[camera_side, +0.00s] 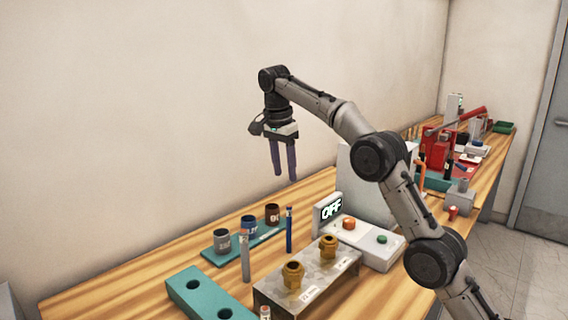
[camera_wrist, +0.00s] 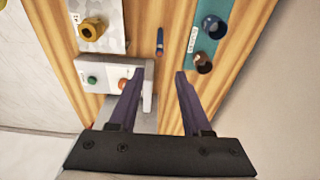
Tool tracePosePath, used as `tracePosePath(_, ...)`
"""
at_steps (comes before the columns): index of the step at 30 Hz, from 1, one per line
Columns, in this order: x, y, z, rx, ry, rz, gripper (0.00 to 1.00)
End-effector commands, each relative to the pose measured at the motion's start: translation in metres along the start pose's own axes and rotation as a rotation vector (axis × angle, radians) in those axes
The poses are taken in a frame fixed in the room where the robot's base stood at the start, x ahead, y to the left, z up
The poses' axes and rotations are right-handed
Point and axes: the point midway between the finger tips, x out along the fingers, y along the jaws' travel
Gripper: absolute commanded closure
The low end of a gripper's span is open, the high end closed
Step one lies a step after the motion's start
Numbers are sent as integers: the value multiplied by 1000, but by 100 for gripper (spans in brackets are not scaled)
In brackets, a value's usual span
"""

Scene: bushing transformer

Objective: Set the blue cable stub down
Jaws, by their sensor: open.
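The blue cable stub (camera_side: 289,230) stands upright on the wooden table near the right end of the teal cup rack. In the wrist view the blue cable stub (camera_wrist: 160,41) shows as a thin blue piece with a reddish-brown end, on bare wood between the rack and the metal box. My gripper (camera_side: 284,178) is open and empty, raised well above the table and pointing down. In the wrist view the two purple fingers of my gripper (camera_wrist: 158,73) are apart, with nothing between them. The stub is clear of both fingers.
The teal rack (camera_side: 225,255) holds grey, blue and brown cups. A metal box (camera_side: 270,290) with two brass fittings stands in front. A control box (camera_side: 383,252) with an OFF sign is to the right. A grey stub (camera_side: 245,257) stands near a teal block with holes (camera_side: 210,296).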

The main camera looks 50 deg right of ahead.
Motion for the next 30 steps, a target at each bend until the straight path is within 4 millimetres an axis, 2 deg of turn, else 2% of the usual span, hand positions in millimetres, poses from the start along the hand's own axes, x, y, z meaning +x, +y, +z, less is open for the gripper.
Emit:
tracePosePath(6,-12,0,0,0,0,0,52)
tracePosePath(14,-15,1,1,-1,-1,1,52)
tracePosePath(19,-27,9,2,-55,-2,-18,52)
tracePosePath(23,-50,31,8,-192,-2,-64,52)
tracePosePath(30,-78,98,24,-522,13,-172,52)
